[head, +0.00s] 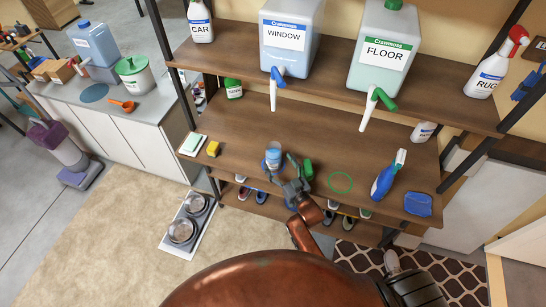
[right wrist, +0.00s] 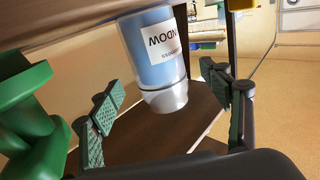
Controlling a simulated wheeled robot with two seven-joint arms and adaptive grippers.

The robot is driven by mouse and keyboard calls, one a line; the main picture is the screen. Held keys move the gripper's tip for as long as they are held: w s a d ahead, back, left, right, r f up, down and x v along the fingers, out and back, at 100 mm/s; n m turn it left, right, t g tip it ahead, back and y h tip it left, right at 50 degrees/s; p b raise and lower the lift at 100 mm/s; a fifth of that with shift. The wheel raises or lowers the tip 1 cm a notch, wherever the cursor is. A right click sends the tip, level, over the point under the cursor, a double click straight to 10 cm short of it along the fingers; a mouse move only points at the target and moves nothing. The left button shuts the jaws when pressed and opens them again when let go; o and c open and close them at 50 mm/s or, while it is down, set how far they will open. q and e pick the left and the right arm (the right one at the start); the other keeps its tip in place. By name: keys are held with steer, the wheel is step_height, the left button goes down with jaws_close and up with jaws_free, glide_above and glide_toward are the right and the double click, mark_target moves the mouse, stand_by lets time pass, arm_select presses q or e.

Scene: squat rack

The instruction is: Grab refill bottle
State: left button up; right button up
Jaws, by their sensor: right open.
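A small refill bottle (head: 273,160) stands on the middle shelf, blue below with a pale upper part. In the right wrist view the blue bottle (right wrist: 155,50) appears upside down, with a white WINDOW label and a clear greyish end. My right gripper (head: 284,172) is just right of the bottle in the head view, close to it. In the wrist view its fingers (right wrist: 158,84) are spread on either side of the bottle, with gaps to both pads. My left gripper is not in view.
The WINDOW dispenser (head: 291,30) and FLOOR dispenser (head: 383,50) are above.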

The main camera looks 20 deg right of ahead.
mark_target(271, 149)
steer(key=w, duration=0.4)
steer(key=shift+w+a+p, duration=0.3)
steer(key=shift+w+a, duration=0.1)
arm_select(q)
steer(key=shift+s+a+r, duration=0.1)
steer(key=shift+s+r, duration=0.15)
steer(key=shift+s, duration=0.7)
arm_select(e)
steer(key=shift+c, duration=0.4)
steer(key=c, duration=0.5)
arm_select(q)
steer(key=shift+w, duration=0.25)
arm_select(e)
steer(key=c, duration=1.1)
